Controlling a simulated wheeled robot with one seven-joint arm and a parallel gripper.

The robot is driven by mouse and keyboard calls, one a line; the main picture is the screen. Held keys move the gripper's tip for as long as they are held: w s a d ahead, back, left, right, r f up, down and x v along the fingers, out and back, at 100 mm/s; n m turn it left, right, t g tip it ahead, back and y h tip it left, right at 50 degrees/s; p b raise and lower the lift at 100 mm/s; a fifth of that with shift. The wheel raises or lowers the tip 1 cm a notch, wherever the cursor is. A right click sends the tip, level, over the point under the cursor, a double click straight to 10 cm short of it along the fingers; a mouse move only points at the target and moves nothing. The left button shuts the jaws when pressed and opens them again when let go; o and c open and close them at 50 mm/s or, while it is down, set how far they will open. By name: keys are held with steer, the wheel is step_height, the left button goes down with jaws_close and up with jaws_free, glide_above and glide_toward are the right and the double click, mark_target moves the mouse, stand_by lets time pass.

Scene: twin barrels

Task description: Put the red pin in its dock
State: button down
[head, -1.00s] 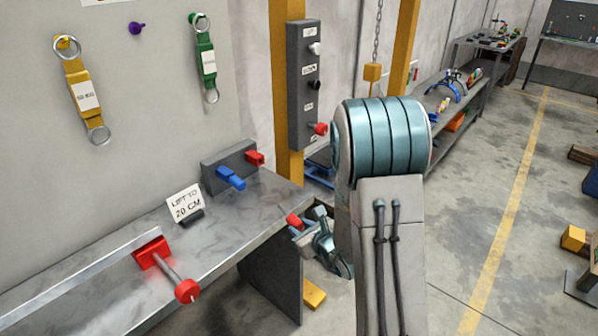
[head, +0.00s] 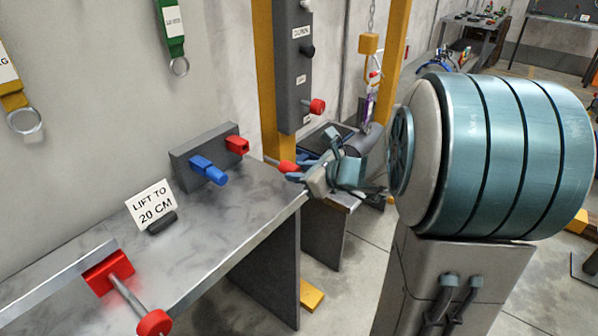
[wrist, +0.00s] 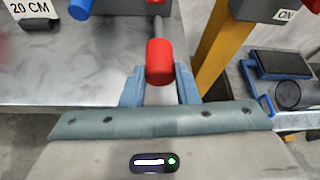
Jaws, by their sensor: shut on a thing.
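The red pin (wrist: 159,62) is between the two blue-grey fingers of my gripper (wrist: 160,86), which is shut on it. A thin grey shaft runs from its red head towards the dock. In the head view the red pin (head: 288,167) shows at the tip of my gripper (head: 300,171), just off the bench's right end. A grey block (head: 205,150) on the bench carries a red socket (head: 237,145), which looks like the pin's dock, and a blue pin (head: 208,171). The red pin is apart from the socket in the head view. Its far tip is hard to make out.
A steel bench (head: 215,225) holds a "LIFT TO 20 CM" sign (head: 151,205) and a red-knobbed bar (head: 153,322). A yellow post (head: 266,80) with a grey button box (head: 292,65) stands behind the bench's right end. A second, lower bench (head: 330,222) lies beyond.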

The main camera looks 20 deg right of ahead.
mark_target(288, 164)
steer(key=shift+d, duration=0.1)
steer(key=shift+w+a+b, duration=0.35)
steer(key=shift+w+a, duration=0.5)
steer(key=shift+w, duration=0.3)
steer(key=shift+w+a+b, duration=0.3)
steer(key=shift+w+a, duration=0.55)
steer(key=shift+w, duration=0.25)
steer(key=shift+b, duration=0.4)
steer(key=shift+w+a+b, duration=0.1)
steer(key=shift+w+a, duration=0.55)
steer(key=shift+w, duration=0.25)
steer(key=shift+w+a+b, duration=0.15)
steer(key=shift+w+a, duration=0.55)
steer(key=shift+w, duration=0.25)
steer(key=shift+w+a+b, duration=0.1)
steer(key=shift+w+a, duration=0.55)
steer(key=shift+w, duration=0.25)
stand_by(0.5)
steer(key=c, duration=1)
jaws_free()
steer(key=shift+c, duration=0.2)
